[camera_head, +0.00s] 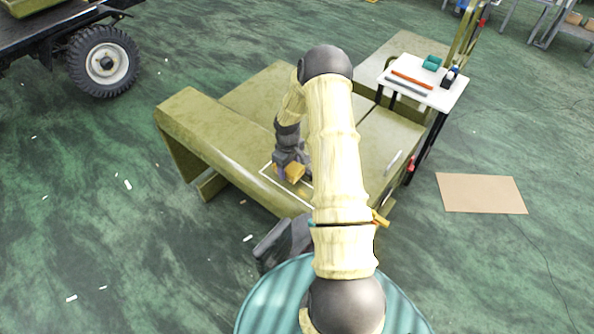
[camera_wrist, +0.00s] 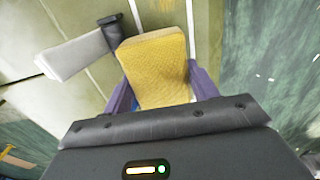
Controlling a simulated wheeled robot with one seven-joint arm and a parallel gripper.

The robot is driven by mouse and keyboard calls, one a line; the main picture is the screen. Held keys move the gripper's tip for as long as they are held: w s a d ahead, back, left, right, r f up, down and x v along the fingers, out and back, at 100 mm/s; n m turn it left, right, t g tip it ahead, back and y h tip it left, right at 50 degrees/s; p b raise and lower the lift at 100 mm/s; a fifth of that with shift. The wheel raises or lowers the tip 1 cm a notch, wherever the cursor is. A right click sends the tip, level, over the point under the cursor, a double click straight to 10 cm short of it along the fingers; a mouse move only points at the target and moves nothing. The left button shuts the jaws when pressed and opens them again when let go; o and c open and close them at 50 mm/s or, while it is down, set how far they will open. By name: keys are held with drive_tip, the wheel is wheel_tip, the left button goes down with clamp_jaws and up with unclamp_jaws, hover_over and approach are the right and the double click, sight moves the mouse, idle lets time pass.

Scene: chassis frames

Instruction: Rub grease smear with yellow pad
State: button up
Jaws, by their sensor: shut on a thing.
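The yellow pad (camera_wrist: 158,68) is held between the two purple fingers of my gripper (camera_wrist: 160,85) in the wrist view. In the head view the yellow pad (camera_head: 294,173) is at the end of my arm, low over the olive chassis panel (camera_head: 230,125), within or at a white-lined outline on it. I cannot tell whether the pad touches the panel. My gripper (camera_head: 287,170) is partly hidden by my own wrist. No grease smear can be made out in either view; the pad and arm may cover it.
A grey-white object with a dark end (camera_wrist: 75,55) lies beside the pad in the wrist view. A small white table (camera_head: 425,88) with tools stands at the back right. A cardboard sheet (camera_head: 480,193) lies on the green floor. A vehicle wheel (camera_head: 104,62) is at the upper left.

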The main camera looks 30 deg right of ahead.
sight(289, 166)
drive_tip(key=shift+s+a+r, duration=0.1)
drive_tip(key=shift+a+r, duration=0.05)
drive_tip(key=shift+r, duration=0.45)
drive_tip(key=shift+r+p, duration=0.65)
drive_tip(key=shift+p, duration=0.1)
drive_tip(key=shift+r+p, duration=0.45)
drive_tip(key=shift+r, duration=0.35)
drive_tip(key=shift+r+p, duration=0.4)
drive_tip(key=shift+r, duration=0.25)
